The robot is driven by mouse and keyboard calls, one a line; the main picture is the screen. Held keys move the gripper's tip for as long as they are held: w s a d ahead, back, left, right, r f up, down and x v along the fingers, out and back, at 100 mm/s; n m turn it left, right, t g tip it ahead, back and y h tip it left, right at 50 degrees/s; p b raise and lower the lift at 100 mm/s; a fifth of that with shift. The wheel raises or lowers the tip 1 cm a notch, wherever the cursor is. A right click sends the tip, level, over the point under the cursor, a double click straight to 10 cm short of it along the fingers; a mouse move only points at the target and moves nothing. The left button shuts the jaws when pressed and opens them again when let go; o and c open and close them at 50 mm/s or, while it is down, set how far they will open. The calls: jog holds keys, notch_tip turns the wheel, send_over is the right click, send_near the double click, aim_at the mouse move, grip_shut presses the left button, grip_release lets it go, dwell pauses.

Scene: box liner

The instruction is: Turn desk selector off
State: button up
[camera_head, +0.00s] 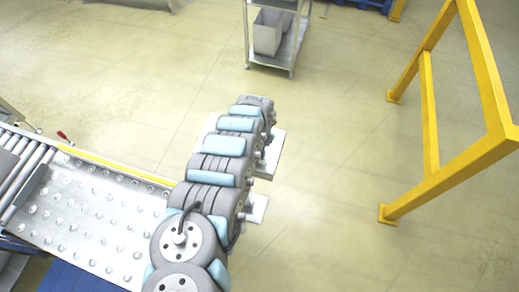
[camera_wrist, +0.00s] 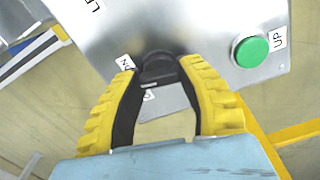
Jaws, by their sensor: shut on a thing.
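The desk selector (camera_wrist: 158,68) is a black knob on a grey metal control panel (camera_wrist: 205,30) in the wrist view. A small label, partly readable as "ON", sits just left of it. My gripper (camera_wrist: 163,75) has its yellow-backed black fingers on both sides of the knob and is shut on it. The fingers hide the knob's sides, and its exact pointing direction cannot be told. In the head view my arm hides the gripper and the selector; pale panel edges show beside the arm.
A green button (camera_wrist: 250,52) labelled "UP" is right of the selector. In the head view, a yellow guard rail (camera_head: 430,120) stands at right, a ball-transfer table (camera_head: 95,215) at left, and a shelf cart (camera_head: 290,50) at the back. The floor between is clear.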

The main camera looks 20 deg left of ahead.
jog(key=n, duration=0.3)
jog(key=shift+n, duration=0.4)
jog(key=n, duration=0.4)
jog(key=shift+n, duration=0.3)
jog(key=o, duration=1.2)
jog(key=shift+p, duration=0.3)
jog(key=shift+r, duration=6)
